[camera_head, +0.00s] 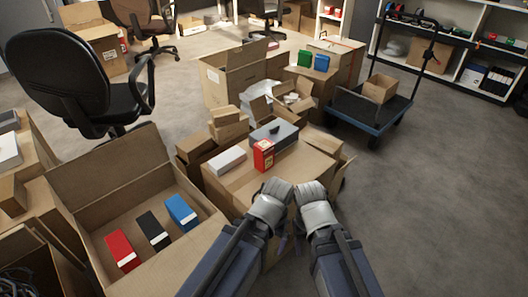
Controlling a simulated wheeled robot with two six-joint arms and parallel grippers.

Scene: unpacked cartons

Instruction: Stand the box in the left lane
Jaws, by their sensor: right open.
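A small red box (263,156) with a pale printed face stands upright on top of a closed brown carton (232,189). A grey box (274,135) lies just behind it, and a white box (226,160) lies to its left. My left gripper (278,187) and my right gripper (309,187) are side by side at the carton's near edge, in front of and right of the red box. Nothing shows held in either; the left fingers are too small to read. The right one is open.
A large open carton (108,168) at the left holds a red (122,249), a black (153,230) and a blue box (181,212). A blue cart (370,110) stands at the back right. An office chair (62,80) is at the left. The right floor is clear.

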